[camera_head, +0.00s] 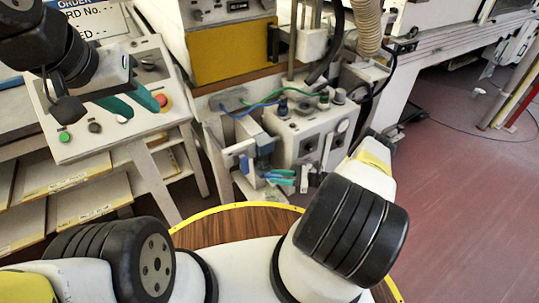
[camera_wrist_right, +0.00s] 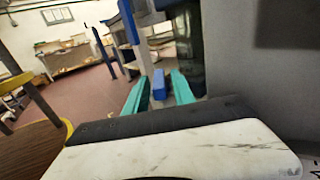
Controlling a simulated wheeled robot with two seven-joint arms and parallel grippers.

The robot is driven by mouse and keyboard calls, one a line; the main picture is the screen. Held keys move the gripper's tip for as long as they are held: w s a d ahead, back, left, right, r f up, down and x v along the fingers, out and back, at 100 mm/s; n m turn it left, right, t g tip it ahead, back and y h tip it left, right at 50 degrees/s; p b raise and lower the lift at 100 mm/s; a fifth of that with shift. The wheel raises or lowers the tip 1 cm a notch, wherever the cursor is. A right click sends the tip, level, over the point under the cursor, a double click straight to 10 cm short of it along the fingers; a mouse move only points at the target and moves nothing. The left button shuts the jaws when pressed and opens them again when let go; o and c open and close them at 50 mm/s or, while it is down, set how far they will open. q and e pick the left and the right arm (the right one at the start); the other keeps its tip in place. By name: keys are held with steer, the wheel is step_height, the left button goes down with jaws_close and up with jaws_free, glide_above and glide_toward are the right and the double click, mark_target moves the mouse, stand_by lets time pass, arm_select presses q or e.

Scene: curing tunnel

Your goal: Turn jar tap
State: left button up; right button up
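A small blue piece, apparently the tap lever (camera_wrist_right: 158,84), shows between the teal fingers of my right gripper (camera_wrist_right: 160,78) in the right wrist view. Gaps show on both sides of it. A dark upright cylinder (camera_wrist_right: 189,45), perhaps the jar, stands just right of the fingers in the wrist view. My left gripper (camera_head: 142,111) is open and empty above the button panel at upper left.
A button panel (camera_head: 95,128) with a red button (camera_head: 161,100) lies under my left gripper. The grey control box (camera_head: 312,133) with knobs and cables stands behind my right gripper. A round wooden top with a yellow edge (camera_head: 235,206) is in front. Open floor (camera_head: 460,190) lies right.

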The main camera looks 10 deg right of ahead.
stand_by(0.3)
steer(key=v, duration=0.7)
steer(key=shift+d, duration=0.35)
steer(key=shift+s, duration=0.1)
